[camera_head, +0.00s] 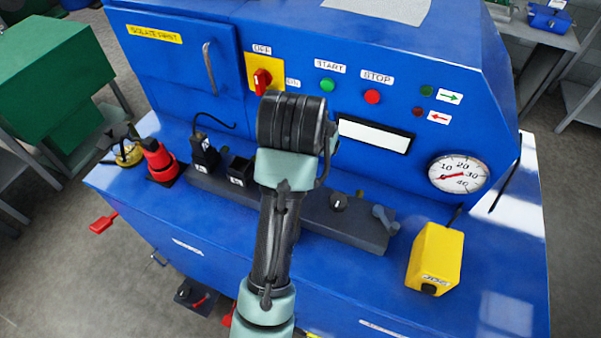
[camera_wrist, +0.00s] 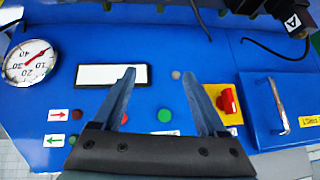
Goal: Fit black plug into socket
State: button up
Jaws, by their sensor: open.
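A black plug (camera_head: 205,152) with a thin black cable stands upright at the left part of the dark grey strip, with a small white label. It also shows in the wrist view at the top right (camera_wrist: 290,20), where its label reads A. A black square socket-like block (camera_head: 240,171) with a white label sits just right of it. I cannot tell from here what is inside it. My gripper (camera_wrist: 157,77) is open and empty, its fingers spread in front of the blue panel, well away from the plug. In the head view my own arm hides the fingers.
The blue panel carries a red rotary switch (camera_head: 262,81), buttons and a gauge (camera_head: 459,174). A red plug-like part (camera_head: 159,160) stands left of the strip. A yellow box (camera_head: 436,258) stands at the right. The front blue ledge between strip and yellow box is clear.

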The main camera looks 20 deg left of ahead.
jog(key=s+f+g+b, duration=0.1)
jog(key=s+f+g, duration=0.1)
jog(key=s+f, duration=0.1)
jog(key=s+a+f+g+b, duration=0.1)
jog(key=s+f+g, duration=0.1)
jog(key=f, duration=0.4)
jog(key=s+a+f+g+h+b, duration=0.1)
jog(key=s+f+g, duration=0.1)
jog(key=s+f, duration=0.2)
jog(key=shift+a+f, duration=0.1)
jog(key=shift+f, duration=0.25)
jog(key=shift+w+f+p, duration=0.2)
jog(key=shift+f+p, duration=0.4)
jog(key=shift+f, duration=0.15)
jog(key=shift+w+f+p, duration=0.15)
jog(key=shift+f+p, duration=0.4)
jog(key=shift+f, duration=0.2)
jog(key=shift+w+d+f+p, duration=0.1)
jog(key=shift+w+f+p, duration=0.1)
jog(key=shift+f, duration=0.5)
jog(key=shift+w+d+f+p, duration=0.1)
jog(key=shift+f+p, duration=0.1)
jog(key=shift+f, duration=0.5)
jog(key=shift+w+d+f+p, duration=0.1)
jog(key=shift+w+f+p, duration=0.1)
jog(key=shift+f, duration=0.5)
grip_shut()
